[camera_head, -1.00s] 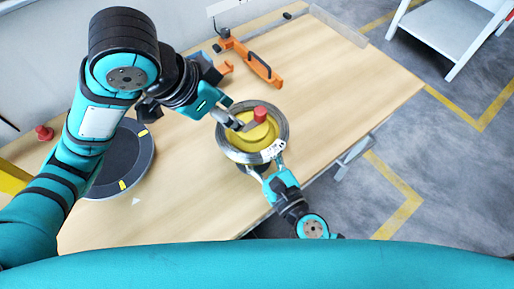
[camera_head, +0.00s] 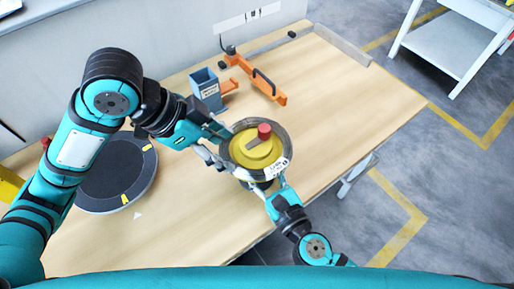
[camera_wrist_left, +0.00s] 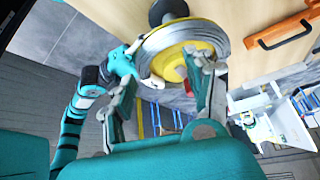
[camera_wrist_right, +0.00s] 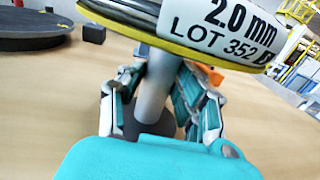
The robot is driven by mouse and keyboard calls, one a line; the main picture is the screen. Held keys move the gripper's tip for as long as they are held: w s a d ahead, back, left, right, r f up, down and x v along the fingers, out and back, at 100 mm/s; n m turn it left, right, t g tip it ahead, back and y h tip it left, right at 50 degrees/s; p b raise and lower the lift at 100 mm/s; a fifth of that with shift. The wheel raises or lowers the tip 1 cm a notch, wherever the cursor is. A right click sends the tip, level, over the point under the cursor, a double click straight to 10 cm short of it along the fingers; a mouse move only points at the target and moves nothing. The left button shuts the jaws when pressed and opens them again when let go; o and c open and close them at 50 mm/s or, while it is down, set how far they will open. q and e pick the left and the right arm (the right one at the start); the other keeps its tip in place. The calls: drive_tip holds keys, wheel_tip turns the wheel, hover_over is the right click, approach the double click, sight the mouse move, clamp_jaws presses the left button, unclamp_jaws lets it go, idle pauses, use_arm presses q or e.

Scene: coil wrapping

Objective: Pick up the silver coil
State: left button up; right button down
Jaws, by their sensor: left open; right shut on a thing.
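The silver coil (camera_head: 285,143) is wound around a yellow hub with a red knob (camera_head: 264,130) and carries a white label (camera_wrist_right: 240,25). It sits over the table, on a grey post (camera_wrist_right: 155,90). My left gripper (camera_head: 218,150) is open at the coil's left edge. In the left wrist view its fingers (camera_wrist_left: 170,85) are spread, with the coil (camera_wrist_left: 190,35) just beyond and partly between them; contact is unclear. My right gripper (camera_wrist_right: 155,105) is shut on the grey post under the coil. In the head view (camera_head: 270,190) it comes from the front, its fingertips partly hidden by the coil.
A dark round turntable (camera_head: 115,178) with yellow marks lies left on the wooden table (camera_head: 340,110). The table is clear to the right. A white shelf (camera_head: 445,45) stands beyond.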

use_arm(q)
drive_tip(key=s+a+m+h, duration=0.2)
drive_tip(key=a+m+h, duration=0.4)
drive_tip(key=a+m, duration=0.5)
drive_tip(key=w+d+f+m, duration=0.1)
drive_tip(key=d+f, duration=0.4)
drive_tip(key=d, duration=0.6)
drive_tip(key=shift+d+f+m, duration=0.3)
drive_tip(key=shift+m, duration=0.2)
drive_tip(key=shift+w, duration=0.1)
drive_tip(key=c, duration=1.1)
clamp_jaws()
drive_tip(key=shift+w+r, duration=0.1)
drive_tip(key=shift+r, duration=0.05)
